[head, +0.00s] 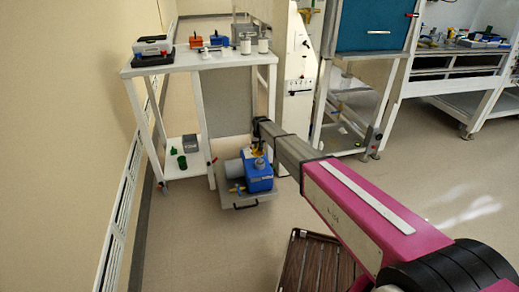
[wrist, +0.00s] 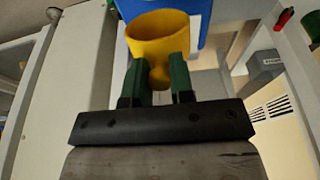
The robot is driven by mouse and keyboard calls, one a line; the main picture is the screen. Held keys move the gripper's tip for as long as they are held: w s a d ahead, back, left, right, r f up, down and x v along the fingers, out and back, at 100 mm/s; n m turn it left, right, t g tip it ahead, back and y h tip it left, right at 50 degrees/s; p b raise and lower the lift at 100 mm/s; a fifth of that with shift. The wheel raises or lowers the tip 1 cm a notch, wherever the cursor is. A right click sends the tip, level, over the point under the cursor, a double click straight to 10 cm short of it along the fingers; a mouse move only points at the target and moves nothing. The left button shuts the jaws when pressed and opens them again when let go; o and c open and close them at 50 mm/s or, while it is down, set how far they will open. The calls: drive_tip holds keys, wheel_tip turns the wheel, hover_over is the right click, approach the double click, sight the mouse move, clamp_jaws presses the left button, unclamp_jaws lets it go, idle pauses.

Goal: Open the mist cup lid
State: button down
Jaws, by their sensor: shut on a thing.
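A blue pump (head: 260,182) with a grey motor end sits low on a small grey platform, just right of the white table. A yellow piece, seemingly the mist cup lid, shows at the top of the pump in the head view, partly hidden by my gripper (head: 259,150). In the wrist view the yellow mist cup lid (wrist: 158,35) looks round and cup-like, with a small tab toward me. The green fingers of my gripper (wrist: 160,74) are shut on that tab. The blue pump body (wrist: 196,20) shows behind it. Whether the lid is raised cannot be told.
The white table (head: 185,61) stands left and behind, its leg close to the pump. A green container (head: 182,162) and a grey box (head: 190,143) are on its lower shelf. A brown slatted crate (head: 318,262) lies in front. Open floor lies left of the crate.

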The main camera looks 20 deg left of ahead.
drive_tip(key=shift+w+a+f+g+h, duration=0.15)
drive_tip(key=shift+w+a+g+h, duration=0.2)
drive_tip(key=shift+w+g, duration=0.2)
drive_tip(key=shift+w+a+f+g+h, duration=0.1)
drive_tip(key=shift+w+a+g+h, duration=0.2)
drive_tip(key=shift+w+g, duration=0.2)
drive_tip(key=shift+w+a+f+g+h, duration=0.15)
drive_tip(key=shift+w+a+g+h, duration=0.1)
drive_tip(key=shift+w+g+h, duration=0.45)
drive_tip(key=shift+s, duration=0.2)
drive_tip(key=c, duration=1)
unclamp_jaws()
drive_tip(key=shift+o, duration=0.2)
wheel_tip(320, 180, up, 11)
drive_tip(key=w, duration=0.1)
drive_tip(key=shift+a+f, duration=0.15)
drive_tip(key=shift+a, duration=0.25)
